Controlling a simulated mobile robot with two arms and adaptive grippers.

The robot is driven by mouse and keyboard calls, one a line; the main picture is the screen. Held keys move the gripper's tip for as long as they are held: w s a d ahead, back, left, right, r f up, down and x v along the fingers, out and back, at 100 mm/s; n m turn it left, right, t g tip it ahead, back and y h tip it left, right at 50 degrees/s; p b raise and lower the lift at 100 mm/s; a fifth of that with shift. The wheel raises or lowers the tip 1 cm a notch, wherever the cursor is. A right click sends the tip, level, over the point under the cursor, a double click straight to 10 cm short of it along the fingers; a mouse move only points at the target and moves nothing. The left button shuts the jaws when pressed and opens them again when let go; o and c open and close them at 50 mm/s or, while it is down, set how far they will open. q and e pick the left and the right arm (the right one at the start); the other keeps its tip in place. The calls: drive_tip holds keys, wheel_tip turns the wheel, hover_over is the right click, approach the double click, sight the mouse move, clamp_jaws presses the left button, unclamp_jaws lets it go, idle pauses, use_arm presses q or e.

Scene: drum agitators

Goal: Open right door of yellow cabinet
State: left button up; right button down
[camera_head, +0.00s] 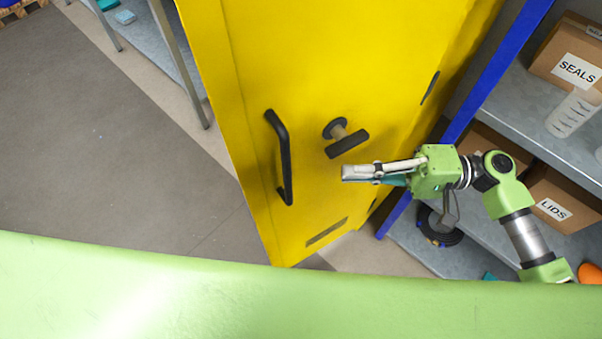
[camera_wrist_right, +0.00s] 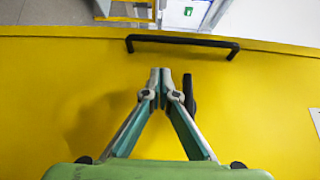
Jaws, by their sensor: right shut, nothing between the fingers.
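The yellow cabinet door (camera_head: 300,60) fills the middle of the head view. A black bar handle (camera_head: 284,158) runs along its left side, and a black T-shaped knob (camera_head: 347,143) sits to the handle's right. I cannot tell whether the door stands ajar. My right gripper (camera_head: 345,173) is shut and empty, in front of the door just below the knob and right of the handle. In the right wrist view its fingertips (camera_wrist_right: 160,74) are together, below the bar handle (camera_wrist_right: 183,40). The knob (camera_wrist_right: 190,92) is partly hidden behind one finger. My left gripper is out of view.
Open grey floor (camera_head: 100,150) lies to the left. Another shelf (camera_head: 155,40) is at the back left.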

drive_tip(key=p, duration=0.3)
approach(265, 175)
drive_tip(key=a, duration=0.3)
drive_tip(key=shift+s+a+f+p, duration=0.15)
drive_tip(key=shift+a+p, duration=0.15)
drive_tip(key=shift+a, duration=0.25)
